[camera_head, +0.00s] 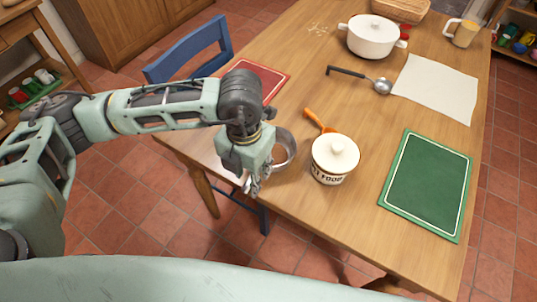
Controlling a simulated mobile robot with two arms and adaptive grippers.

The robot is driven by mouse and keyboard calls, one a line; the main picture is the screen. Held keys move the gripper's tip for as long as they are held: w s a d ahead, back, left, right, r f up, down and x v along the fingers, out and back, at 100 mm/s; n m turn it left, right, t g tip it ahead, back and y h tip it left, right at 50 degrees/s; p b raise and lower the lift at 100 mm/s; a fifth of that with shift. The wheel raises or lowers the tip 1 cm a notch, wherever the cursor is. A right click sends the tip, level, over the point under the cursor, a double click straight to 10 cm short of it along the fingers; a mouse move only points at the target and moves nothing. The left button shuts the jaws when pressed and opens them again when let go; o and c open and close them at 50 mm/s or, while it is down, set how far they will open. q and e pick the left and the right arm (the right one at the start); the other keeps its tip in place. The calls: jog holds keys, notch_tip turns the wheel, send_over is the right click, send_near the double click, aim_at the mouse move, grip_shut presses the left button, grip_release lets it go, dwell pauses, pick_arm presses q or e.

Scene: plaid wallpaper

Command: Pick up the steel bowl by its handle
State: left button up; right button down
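The steel bowl (287,141) is a grey metal round vessel near the left edge of the wooden table. My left arm and gripper cover its left side, and its handle is hidden or not distinct. My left gripper (253,188) points down right beside the bowl, at the table's edge. Its fingers overlap in this view, so I cannot tell whether they are open, shut or touching the bowl. My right gripper is not in view.
A white lidded jar (333,166) stands just right of the bowl, with an orange-handled utensil (315,118) behind it. A green mat (428,185), red mat (262,77), ladle (381,86), white cloth (436,88) and white pot (372,42) lie farther off. A blue chair (190,52) stands left.

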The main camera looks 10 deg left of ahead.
aim_at(250, 181)
pick_arm(q)
jog(key=shift+a+f, duration=0.1)
jog(key=shift+f, duration=1.7)
grip_shut()
